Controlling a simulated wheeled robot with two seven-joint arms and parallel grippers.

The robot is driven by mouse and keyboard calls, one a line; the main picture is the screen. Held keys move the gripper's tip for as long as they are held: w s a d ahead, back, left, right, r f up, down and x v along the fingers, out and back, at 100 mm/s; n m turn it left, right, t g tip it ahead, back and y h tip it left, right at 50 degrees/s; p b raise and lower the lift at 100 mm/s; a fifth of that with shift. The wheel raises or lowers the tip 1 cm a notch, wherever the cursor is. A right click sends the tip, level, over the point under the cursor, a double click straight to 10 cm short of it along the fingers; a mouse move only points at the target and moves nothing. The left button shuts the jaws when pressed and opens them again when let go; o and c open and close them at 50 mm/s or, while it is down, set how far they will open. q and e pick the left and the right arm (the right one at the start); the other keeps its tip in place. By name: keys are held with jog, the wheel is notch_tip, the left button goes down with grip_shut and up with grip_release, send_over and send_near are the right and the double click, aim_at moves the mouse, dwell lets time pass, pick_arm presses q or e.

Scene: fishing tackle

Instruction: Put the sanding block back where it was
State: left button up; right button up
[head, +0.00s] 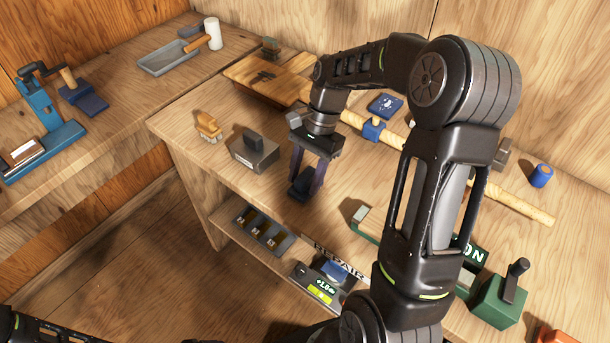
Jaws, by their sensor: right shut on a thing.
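My right gripper (307,181) reaches down over the front part of the workbench (220,182), right of a grey block with a black handle. It is shut on a small dark navy block (300,190), which seems to be the sanding block. The fingers hide part of this block. It is low, at or just above the bench top; I cannot tell whether it touches. My left gripper is out of view; only a piece of my left arm shows at the bottom left corner.
The grey block (255,154) and an orange-brown brush (208,127) stand left of the gripper. A wooden board (245,75) and a long wooden rod (480,189) lie behind. A lower shelf (222,230) holds a tray. A green box (495,303) stands right. Bare bench surrounds the gripper.

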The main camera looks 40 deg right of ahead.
aim_at(306, 173)
jog(key=shift+f, duration=0.1)
jog(key=o, duration=0.9)
jog(key=shift+f, duration=0.1)
jog(key=shift+c, duration=0.2)
jog(key=o, duration=0.5)
jog(key=shift+c, duration=0.2)
jog(key=shift+r, duration=0.25)
jog(key=v, duration=0.6)
jog(key=shift+w+d+b, duration=0.1)
jog(key=shift+d+b, duration=0.05)
jog(key=shift+b, duration=0.15)
jog(key=p+v, duration=0.5)
jog(key=v, duration=0.1)
